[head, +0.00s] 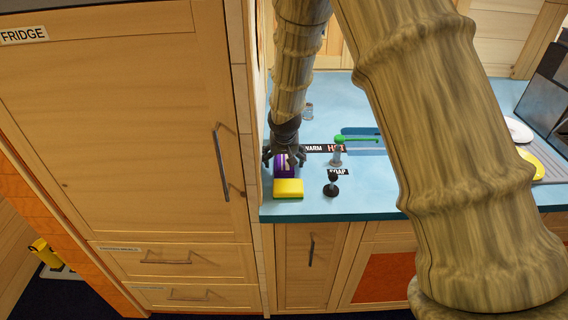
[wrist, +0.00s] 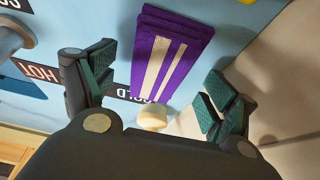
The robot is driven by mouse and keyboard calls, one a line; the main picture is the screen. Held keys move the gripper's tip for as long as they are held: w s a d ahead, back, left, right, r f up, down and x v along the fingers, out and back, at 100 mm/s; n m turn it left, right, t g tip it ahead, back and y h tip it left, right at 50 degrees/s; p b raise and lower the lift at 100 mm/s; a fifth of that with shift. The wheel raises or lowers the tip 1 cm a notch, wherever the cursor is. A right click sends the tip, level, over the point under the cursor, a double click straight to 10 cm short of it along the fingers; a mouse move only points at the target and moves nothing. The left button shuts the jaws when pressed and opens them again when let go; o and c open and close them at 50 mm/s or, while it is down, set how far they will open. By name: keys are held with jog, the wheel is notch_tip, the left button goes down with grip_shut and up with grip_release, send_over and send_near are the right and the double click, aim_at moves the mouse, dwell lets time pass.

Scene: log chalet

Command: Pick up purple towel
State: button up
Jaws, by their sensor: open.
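The purple towel (wrist: 182,70) is folded, with two pale stripes, and lies on the blue counter in the wrist view. In the head view the towel (head: 281,171) shows partly, beneath my gripper and behind a yellow sponge. My gripper (head: 285,160) points down over it. In the wrist view my gripper (wrist: 158,92) is open, with one finger on each side of the towel's near part. The fingers look apart from the towel. How high they are above the counter is hard to tell.
The yellow sponge (head: 288,188) lies just in front of the towel. A black soap pump (head: 331,184) and a green-topped tap (head: 338,150) stand to the right. The fridge cabinet (head: 130,120) rises close on the left. A pale round knob (wrist: 152,118) sits near the towel's end.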

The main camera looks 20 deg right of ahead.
aim_at(284, 157)
jog(key=shift+c, duration=0.2)
jog(key=c, duration=0.8)
jog(key=shift+r, duration=0.2)
jog(key=shift+r+b, duration=0.35)
jog(key=shift+r, duration=0.2)
jog(key=shift+r+b, duration=0.35)
jog(key=shift+r, duration=0.55)
jog(key=s+b, duration=0.1)
jog(key=s, duration=0.4)
jog(key=s+r+b, duration=0.1)
jog(key=s, duration=0.4)
jog(key=s+b, duration=0.2)
jog(key=s, duration=0.4)
jog(key=shift+r, duration=0.4)
jog(key=shift+o, duration=0.3)
